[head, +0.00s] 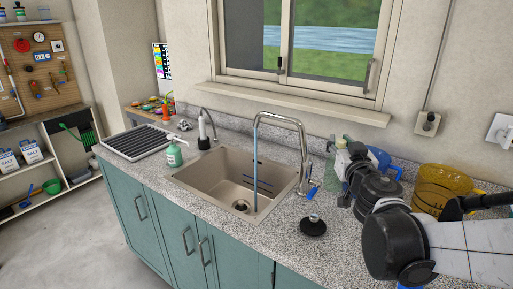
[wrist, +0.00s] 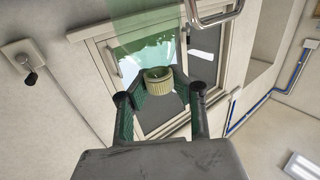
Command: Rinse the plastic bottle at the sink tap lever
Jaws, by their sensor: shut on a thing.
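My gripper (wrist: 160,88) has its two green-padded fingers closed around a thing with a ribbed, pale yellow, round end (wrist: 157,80). The chrome tap (head: 290,122) arches over the beige sink (head: 215,180). A blue stream of water (head: 255,165) falls from it into the basin. The tap lever (head: 313,183), with a blue tip, is at the tap's right base, left of my wrist.
A green pump bottle (head: 174,155) stands left of the sink, near a drying rack (head: 150,141). A black round stopper (head: 313,226) lies on the counter right of the sink. A yellow container (head: 440,184) and a blue item (head: 380,159) stand behind my arm.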

